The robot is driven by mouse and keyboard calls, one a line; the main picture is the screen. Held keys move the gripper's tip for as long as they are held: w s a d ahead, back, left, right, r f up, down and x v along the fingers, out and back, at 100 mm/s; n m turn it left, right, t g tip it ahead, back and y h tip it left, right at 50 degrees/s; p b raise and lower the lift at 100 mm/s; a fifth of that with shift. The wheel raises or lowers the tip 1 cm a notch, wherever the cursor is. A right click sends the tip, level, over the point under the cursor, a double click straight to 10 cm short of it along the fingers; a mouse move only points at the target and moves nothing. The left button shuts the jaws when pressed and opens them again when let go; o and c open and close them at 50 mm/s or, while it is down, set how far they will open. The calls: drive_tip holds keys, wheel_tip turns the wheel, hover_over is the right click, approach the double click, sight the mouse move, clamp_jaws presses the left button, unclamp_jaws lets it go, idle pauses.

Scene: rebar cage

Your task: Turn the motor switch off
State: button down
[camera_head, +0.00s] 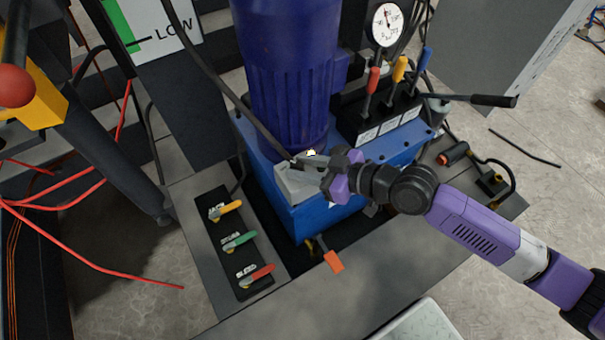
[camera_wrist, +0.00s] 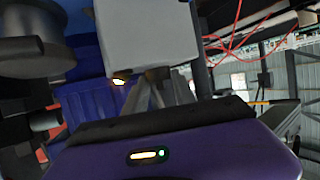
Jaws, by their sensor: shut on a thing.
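The motor switch is a light grey box (camera_head: 295,184) on the blue power unit (camera_head: 325,212), below the large blue motor (camera_head: 290,75). A small yellow-white lamp (camera_head: 311,152) glows beside my fingers. My gripper (camera_head: 308,164) reaches in from the right and its fingers are shut at the top of the box. In the wrist view the grey box (camera_wrist: 145,30) fills the top middle, with the lit lamp (camera_wrist: 120,82) at its edge. My fingertips (camera_wrist: 157,76) meet at the box's edge. The switch lever between them is hidden, so its position cannot be told.
Yellow, green and red valve handles (camera_head: 238,239) sit on a black panel at lower left. Three coloured levers (camera_head: 398,75) and a pressure gauge (camera_head: 387,25) stand behind right. A black hose (camera_head: 235,95) runs close to my fingers. An orange tag (camera_head: 333,261) hangs below.

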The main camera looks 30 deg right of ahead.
drive_tip(key=shift+d+f+n+g+y+b, duration=0.1)
drive_tip(key=shift+f+n+g+y+b, duration=0.3)
drive_tip(key=shift+b, duration=1.15)
drive_tip(key=shift+d+f+n+g+y+b, duration=0.1)
drive_tip(key=shift+n+g+y+b, duration=0.45)
drive_tip(key=shift+b, duration=0.95)
drive_tip(key=shift+r+n+y+b, duration=0.35)
drive_tip(key=shift+n+b, duration=0.2)
drive_tip(key=shift+b, duration=0.55)
drive_tip(key=c, duration=1)
unclamp_jaws()
drive_tip(key=shift+c, duration=0.2)
drive_tip(key=p+v, duration=0.1)
drive_tip(key=v, duration=0.6)
drive_tip(key=shift+d+r, duration=0.2)
drive_tip(key=shift+d, duration=0.05)
drive_tip(key=shift+s, duration=0.15)
